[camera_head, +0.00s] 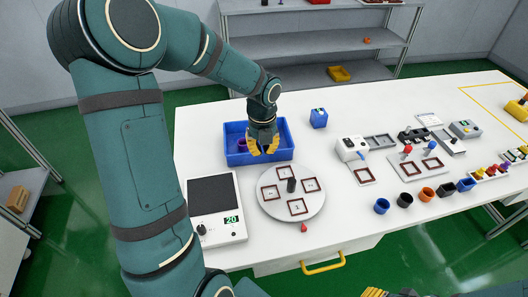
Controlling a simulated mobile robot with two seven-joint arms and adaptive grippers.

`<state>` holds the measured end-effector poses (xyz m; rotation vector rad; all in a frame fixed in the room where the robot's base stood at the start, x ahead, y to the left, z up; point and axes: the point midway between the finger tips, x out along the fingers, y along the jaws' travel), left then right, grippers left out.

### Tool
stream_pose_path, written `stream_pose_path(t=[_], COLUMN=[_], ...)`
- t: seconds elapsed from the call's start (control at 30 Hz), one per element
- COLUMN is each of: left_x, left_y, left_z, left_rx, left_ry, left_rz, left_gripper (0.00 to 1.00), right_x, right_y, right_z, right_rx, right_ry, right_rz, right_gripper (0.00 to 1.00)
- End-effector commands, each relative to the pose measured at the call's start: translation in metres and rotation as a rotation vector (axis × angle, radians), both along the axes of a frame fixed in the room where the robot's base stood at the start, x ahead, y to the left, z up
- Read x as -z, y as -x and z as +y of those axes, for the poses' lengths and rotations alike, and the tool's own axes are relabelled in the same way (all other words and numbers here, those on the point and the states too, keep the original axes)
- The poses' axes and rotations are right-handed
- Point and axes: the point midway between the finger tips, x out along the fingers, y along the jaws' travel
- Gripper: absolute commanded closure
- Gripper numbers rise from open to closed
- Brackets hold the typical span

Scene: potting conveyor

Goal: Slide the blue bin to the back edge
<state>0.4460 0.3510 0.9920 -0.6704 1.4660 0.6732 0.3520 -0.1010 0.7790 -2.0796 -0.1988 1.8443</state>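The blue bin (237,160) stands on the white table, left of its middle. It is an open-topped tray, and a purple item (242,144) shows inside. My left gripper (263,148), dark with yellow fingers, points down over the right part of the bin. Its fingers look apart, with nothing visible between them. I cannot tell whether they touch the bin. The gripper hides part of the bin's inside and back wall. Only the yellow and dark tips of my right gripper (374,292) show at the bottom edge, in front of the table.
A round grey turntable (268,205) with square pads stands in front of the bin, beside a scale (228,222). A small blue box (318,118) stands behind and right of the bin. The table strip behind the bin looks clear. Pots and fixtures fill the right side.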

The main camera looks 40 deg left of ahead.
Motion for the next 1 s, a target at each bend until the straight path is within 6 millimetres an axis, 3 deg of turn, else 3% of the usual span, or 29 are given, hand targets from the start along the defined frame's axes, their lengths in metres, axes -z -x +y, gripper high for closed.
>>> stream_pose_path(t=[0.47,0.7,1.0], left_x=[0.093,0.088,0.088], left_y=[0.001,-0.02,-0.025], left_z=[0.0,0.024,0.03], left_rx=[-0.002,-0.003,-0.003], left_ry=[0.002,0.001,0.001], left_rz=[0.004,0.001,0.001], left_gripper=[1.0,1.0,1.0], right_x=[0.027,0.027,0.027], right_y=[0.007,0.006,0.006], right_z=[0.001,0.001,0.001], right_rx=[-0.012,-0.012,-0.011], right_ry=[-0.003,-0.003,-0.003], right_rz=[0.014,0.013,0.013], right_gripper=[0.53,0.53,0.53])
